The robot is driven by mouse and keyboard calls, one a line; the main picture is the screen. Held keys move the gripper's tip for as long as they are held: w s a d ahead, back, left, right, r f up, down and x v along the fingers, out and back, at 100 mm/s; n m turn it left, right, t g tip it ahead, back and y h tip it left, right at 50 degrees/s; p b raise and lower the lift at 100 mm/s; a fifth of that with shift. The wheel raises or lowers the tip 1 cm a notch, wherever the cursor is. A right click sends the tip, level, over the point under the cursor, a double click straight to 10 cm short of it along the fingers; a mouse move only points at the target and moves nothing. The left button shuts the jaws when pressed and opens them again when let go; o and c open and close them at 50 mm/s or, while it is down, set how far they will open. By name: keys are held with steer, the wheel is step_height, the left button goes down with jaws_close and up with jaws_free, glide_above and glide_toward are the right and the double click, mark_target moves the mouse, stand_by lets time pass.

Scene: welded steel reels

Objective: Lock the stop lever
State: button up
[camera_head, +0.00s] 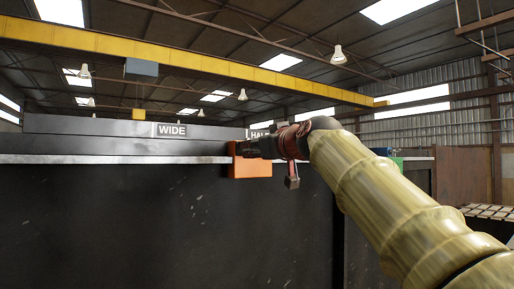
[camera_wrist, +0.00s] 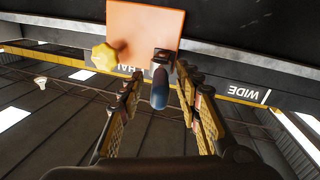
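The stop is an orange block (camera_head: 250,170) on the steel edge in the head view, just right of the WIDE label. In the wrist view, which is upside down, its orange plate (camera_wrist: 146,28) carries a yellow knob (camera_wrist: 104,57) and a short lever (camera_wrist: 160,90) with a dark blue grip. My gripper (camera_head: 262,148) is at the block, and the arm hides part of it. In the wrist view my gripper (camera_wrist: 161,80) is open, with one finger on each side of the lever and visible gaps. I cannot tell any contact.
A long dark steel panel (camera_head: 130,220) with a pale top edge fills the lower left. The labels WIDE (camera_head: 171,130) and HAL, partly hidden, stand along the rail above. A green part (camera_head: 397,163) shows at right behind my arm. The space above the edge is clear.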

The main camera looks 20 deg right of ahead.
steer(key=shift+c, duration=1.2)
jaws_close()
